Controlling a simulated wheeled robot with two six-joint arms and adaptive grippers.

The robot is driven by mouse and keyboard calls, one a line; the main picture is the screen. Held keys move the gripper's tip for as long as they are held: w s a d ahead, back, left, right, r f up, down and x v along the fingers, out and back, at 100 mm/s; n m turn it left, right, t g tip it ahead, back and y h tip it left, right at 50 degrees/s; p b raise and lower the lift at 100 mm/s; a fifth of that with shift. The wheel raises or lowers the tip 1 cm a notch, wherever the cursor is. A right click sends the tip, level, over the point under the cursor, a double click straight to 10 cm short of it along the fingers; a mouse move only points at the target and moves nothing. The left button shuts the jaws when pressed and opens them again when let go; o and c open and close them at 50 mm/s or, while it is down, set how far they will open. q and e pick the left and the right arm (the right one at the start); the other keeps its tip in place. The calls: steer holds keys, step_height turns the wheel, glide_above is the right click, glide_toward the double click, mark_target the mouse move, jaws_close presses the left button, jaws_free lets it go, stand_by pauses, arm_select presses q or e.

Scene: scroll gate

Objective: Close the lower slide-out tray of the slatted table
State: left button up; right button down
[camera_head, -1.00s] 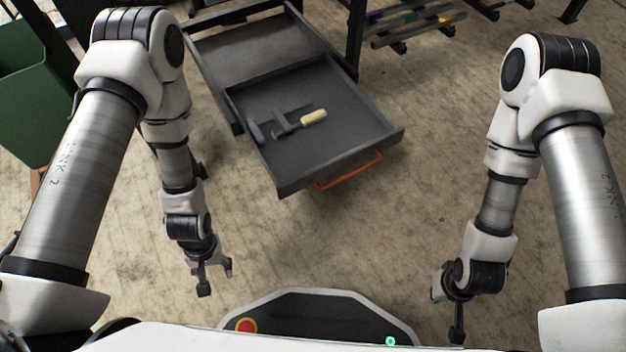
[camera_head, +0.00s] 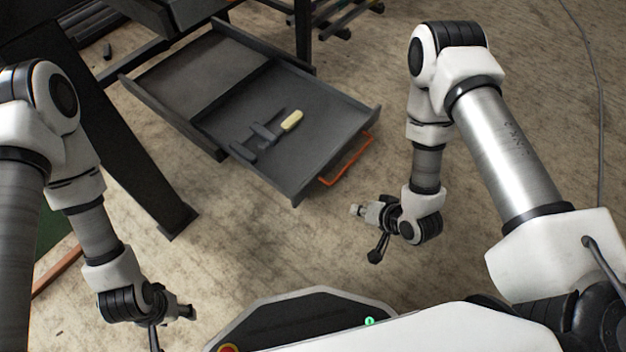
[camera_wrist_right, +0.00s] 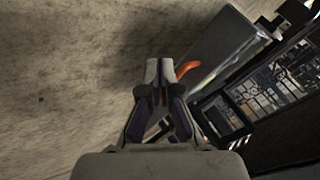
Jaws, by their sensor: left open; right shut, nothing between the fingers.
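The lower tray (camera_head: 335,95) is dark grey and pulled out from the table, slanting toward the lower right in the head view. An orange handle (camera_head: 347,160) sits on its front edge. My right gripper (camera_head: 364,212) is shut and empty, in front of the tray and a little below the handle in the picture, apart from it. In the right wrist view its fingers (camera_wrist_right: 160,75) are together, with the orange handle (camera_wrist_right: 187,68) just right of the tips; contact cannot be told there. My left gripper (camera_head: 171,325) is open and empty at the lower left, away from the tray.
A tool with a pale yellow handle (camera_head: 292,120) and dark grey tools (camera_head: 262,134) lie in the tray. A dark table leg (camera_head: 150,180) stands between my left arm and the tray. A cable (camera_head: 598,100) runs along the floor at right.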

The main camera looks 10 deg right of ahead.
steer(key=w+a+r+m+t+y, duration=0.1)
steer(key=w+a+m+t+y, duration=0.1)
steer(key=w+t+y, duration=0.15)
steer(key=m+t+y, duration=0.3)
steer(key=m+y, duration=0.1)
glide_toward(319, 173)
steer(key=shift+h, duration=0.25)
steer(key=b+x, duration=0.6)
steer(key=shift+w+a+f, duration=0.15)
steer(key=shift+a, duration=0.15)
steer(key=shift+w+a, duration=0.15)
steer(key=shift+w, duration=0.1)
